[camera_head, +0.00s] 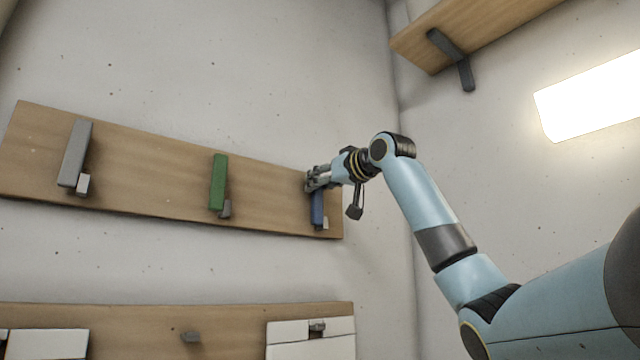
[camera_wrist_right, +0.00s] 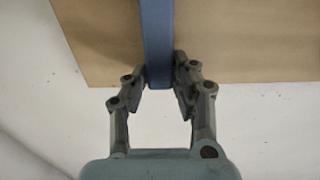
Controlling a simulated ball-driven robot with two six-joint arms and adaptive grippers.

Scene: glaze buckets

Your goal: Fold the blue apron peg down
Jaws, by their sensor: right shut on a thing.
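The blue apron peg (camera_head: 317,208) is at the right end of the wooden board (camera_head: 140,148) on the wall. It stands upright against the board, and its upper part is hidden behind my right gripper (camera_head: 311,181). In the right wrist view the blue peg (camera_wrist_right: 158,45) runs between the two fingertips of my right gripper (camera_wrist_right: 161,84), which is shut on it. My left gripper is not in view.
A green peg (camera_head: 218,182) and a grey peg (camera_head: 75,153) stand upright on the same board. A lower board (camera_head: 230,318) carries a small grey hook (camera_head: 190,337) and white panels.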

